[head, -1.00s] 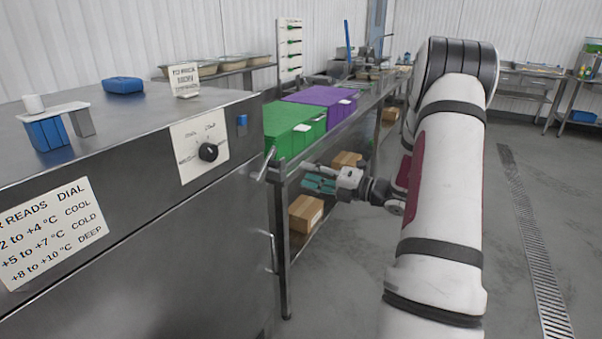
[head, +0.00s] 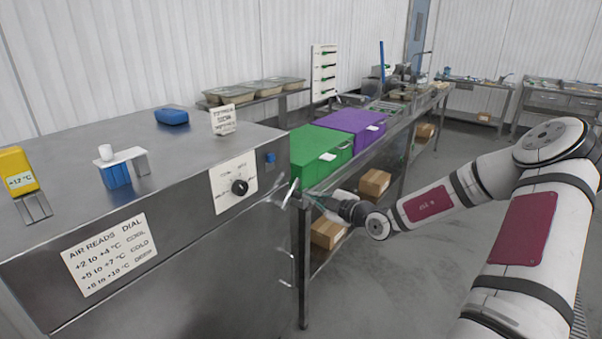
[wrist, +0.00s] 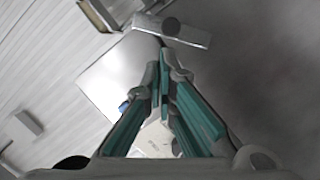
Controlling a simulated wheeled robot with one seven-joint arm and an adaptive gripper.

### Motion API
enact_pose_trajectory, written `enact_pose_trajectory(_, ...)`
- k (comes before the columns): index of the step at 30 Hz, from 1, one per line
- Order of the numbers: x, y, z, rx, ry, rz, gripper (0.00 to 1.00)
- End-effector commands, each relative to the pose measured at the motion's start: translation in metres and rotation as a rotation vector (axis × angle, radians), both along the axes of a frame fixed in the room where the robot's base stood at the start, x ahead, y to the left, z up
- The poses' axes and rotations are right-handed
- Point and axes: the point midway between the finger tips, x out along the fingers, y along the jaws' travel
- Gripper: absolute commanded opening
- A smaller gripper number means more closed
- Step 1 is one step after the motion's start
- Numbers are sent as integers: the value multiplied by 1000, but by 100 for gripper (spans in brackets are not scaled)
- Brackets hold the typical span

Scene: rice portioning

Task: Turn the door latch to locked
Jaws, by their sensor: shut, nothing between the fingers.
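The door latch (head: 291,192) is a small metal lever at the top right corner of the steel cabinet's front. In the head view it stands steeply tilted. In the wrist view a flat metal bar with a dark round pivot, apparently the latch (wrist: 190,34), lies just beyond the fingertips. My gripper (head: 310,196) is close to the right of the latch. In the wrist view my gripper (wrist: 162,68) has its teal-padded fingers together at the tips, with nothing between them. I cannot tell whether the tips touch the latch.
The steel cabinet (head: 190,262) carries a dial panel (head: 233,182) and a blue button. A door handle (head: 288,270) is below the latch. Green (head: 318,152) and purple (head: 352,126) boxes stand on the bench behind. Cardboard boxes (head: 374,183) sit on its lower shelf. Open floor lies right.

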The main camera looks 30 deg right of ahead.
Motion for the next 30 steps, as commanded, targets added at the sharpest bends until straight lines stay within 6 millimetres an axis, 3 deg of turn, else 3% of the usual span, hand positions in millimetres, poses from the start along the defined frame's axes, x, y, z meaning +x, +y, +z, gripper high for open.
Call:
enact_pose_trajectory(1, -12, 6, 19, 71, 16, -4, 0)
enact_pose_trajectory(4, -20, 17, 39, 174, 46, -3, 0)
enact_pose_trajectory(11, -18, 27, 52, 253, 70, 4, 0)
enact_pose_trajectory(17, 10, 34, 46, 250, 70, 7, 0)
enact_pose_trajectory(27, 75, 46, 32, 249, 70, 6, 0)
enact_pose_trajectory(30, 77, 36, 21, 253, 70, 0, 0)
